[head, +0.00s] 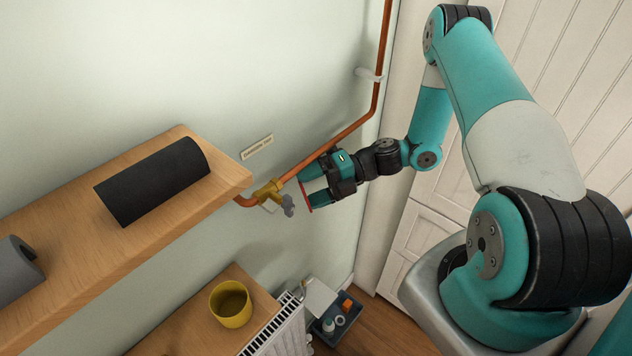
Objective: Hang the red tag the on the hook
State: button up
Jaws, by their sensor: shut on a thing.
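My gripper (309,190) is in front of the wall, just right of the brass valve (268,189). It is shut on the red tag (304,194), which shows only as a thin red strip at the fingertips, nearly edge-on. A grey valve handle (288,206) sits just left of the tag, with a small gap between them in the picture. A thin pale loop (267,207) shows under the valve; I cannot tell whether it is the hook. No other hook is clear to me.
A copper pipe (345,131) runs along the wall behind my gripper, below a small label (257,147). A wooden shelf (150,150) with dark pipe insulation (155,180) ends left of the valve.

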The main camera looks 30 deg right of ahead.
jog(key=s+a+f, duration=0.1)
jog(key=s+a, duration=0.1)
jog(key=a, duration=0.4)
jog(key=shift+a+f+b, duration=0.15)
jog(key=shift+b, duration=0.15)
dwell(0.3)
dwell(0.6)
jog(key=o, duration=0.8)
jog(key=shift+c, duration=0.2)
jog(key=b+v, duration=0.6)
jog(key=v, duration=1.1)
jog(key=shift+d, duration=0.2)
jog(key=shift+s, duration=0.2)
